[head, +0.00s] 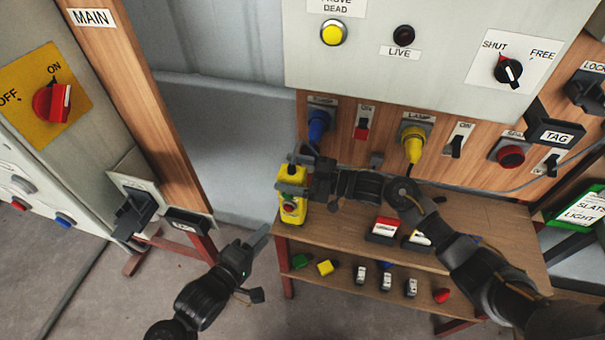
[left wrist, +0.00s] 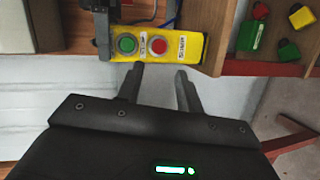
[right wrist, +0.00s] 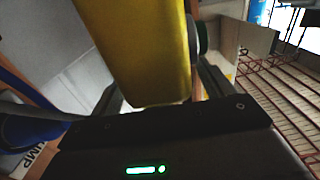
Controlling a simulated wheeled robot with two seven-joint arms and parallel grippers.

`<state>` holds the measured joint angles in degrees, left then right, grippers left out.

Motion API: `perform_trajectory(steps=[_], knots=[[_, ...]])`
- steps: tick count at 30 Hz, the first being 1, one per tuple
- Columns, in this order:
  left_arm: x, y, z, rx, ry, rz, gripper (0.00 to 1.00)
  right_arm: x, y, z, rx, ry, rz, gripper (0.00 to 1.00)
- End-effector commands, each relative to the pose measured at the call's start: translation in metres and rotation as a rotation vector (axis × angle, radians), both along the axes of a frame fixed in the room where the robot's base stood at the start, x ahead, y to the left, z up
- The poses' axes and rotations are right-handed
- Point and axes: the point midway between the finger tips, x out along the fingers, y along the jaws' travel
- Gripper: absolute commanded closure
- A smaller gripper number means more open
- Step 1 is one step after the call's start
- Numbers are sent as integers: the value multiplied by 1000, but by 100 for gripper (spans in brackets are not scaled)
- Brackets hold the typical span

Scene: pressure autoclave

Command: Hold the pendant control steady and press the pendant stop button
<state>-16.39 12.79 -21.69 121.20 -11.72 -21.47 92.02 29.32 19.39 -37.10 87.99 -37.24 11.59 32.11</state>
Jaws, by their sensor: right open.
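The yellow pendant control (head: 292,215) is at the left end of the wooden bench. In the left wrist view the pendant (left wrist: 193,58) shows a green button (left wrist: 127,44) and a red stop button (left wrist: 158,45). My right gripper (head: 293,188) has its fingers on either side of the pendant and is open. The pendant (right wrist: 140,50) fills the space between the fingers in the right wrist view. My left gripper (head: 264,233) is below and left of the pendant. In the left wrist view its fingers (left wrist: 161,78) are apart and empty, just short of the pendant's buttoned face.
The wooden bench (head: 470,210) holds red and dark blocks. Its lower shelf (head: 330,285) carries several small coloured parts. A panel with blue (head: 318,122) and yellow (head: 413,145) plugs stands behind. A wooden post (head: 150,110) is at left. The floor between is clear.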

Motion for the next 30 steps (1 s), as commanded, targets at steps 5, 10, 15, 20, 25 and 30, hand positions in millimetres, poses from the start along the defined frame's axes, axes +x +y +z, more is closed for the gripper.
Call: perform_trajectory(steps=[5, 10, 15, 20, 25, 30], knots=[[0, 0, 0, 0, 0, 0, 64, 0, 1, 0, 0, 0, 0, 20], [0, 0, 0, 0, 0, 0, 64, 0, 1, 0, 0, 0, 0, 30], [0, 0, 0, 0, 0, 0, 64, 0, 1, 0, 0, 0, 0, 53], [0, 0, 0, 0, 0, 0, 64, 0, 1, 0, 0, 1, 0, 74], [0, 0, 0, 0, 0, 0, 78, 0, 0, 0, -1, 0, 0, 81], [0, 0, 0, 0, 0, 0, 100, 0, 0, 0, -1, 1, -1, 81]])
